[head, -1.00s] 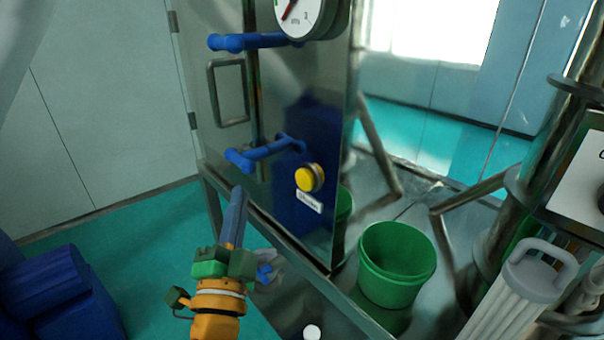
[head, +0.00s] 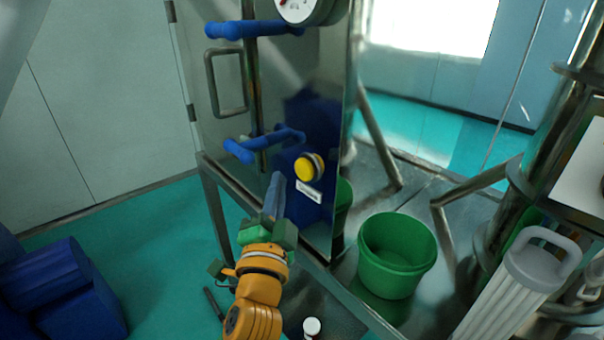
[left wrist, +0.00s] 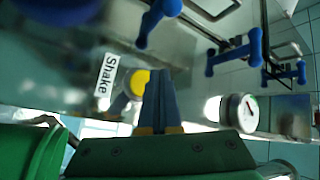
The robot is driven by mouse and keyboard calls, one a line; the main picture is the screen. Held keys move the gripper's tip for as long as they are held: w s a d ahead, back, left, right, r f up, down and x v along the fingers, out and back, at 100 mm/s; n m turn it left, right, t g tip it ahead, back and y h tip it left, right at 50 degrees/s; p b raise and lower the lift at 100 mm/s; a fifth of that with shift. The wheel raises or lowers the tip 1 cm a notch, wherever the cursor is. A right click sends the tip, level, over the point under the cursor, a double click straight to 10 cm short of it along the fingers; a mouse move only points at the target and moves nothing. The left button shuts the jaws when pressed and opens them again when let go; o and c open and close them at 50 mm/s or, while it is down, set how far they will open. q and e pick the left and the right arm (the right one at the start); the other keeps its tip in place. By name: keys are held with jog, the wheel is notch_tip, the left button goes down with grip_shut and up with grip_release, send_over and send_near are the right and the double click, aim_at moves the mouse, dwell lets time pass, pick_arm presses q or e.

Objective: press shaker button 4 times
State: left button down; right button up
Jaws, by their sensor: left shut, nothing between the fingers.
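In the left wrist view the button (left wrist: 139,83) shows beside the fingers, with a label reading "Shake" (left wrist: 106,78). My left gripper (head: 275,183) is shut and empty, its blue fingers pointing up at the panel, a little left of and below the button in the head view. It also shows in the left wrist view (left wrist: 162,78), where the fingertips appear near the button; I cannot tell if they touch. My right gripper is not in view.
Blue handles (head: 265,145) stick out from the panel left of the button. A pressure gauge (head: 300,8) is above. A green bucket (head: 397,262) stands on the steel frame to the right. A grey-white filter-like part (head: 520,285) stands at the lower right.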

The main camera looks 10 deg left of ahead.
aim_at(300, 166)
pick_arm(q)
jog(key=shift+w+d, duration=0.7)
jog(key=shift+w, duration=0.1)
jog(key=shift+w, duration=0.1)
dwell(1.4)
jog(key=shift+w+d, duration=0.25)
jog(key=shift+w+d+r+b, duration=0.1)
jog(key=shift+w+d+b, duration=0.35)
jog(key=shift+w, duration=0.15)
dwell(1.3)
jog(key=shift+s+a+p, duration=0.45)
jog(key=shift+s+a, duration=0.1)
jog(key=shift+s, duration=0.25)
jog(key=shift+s+a, duration=0.1)
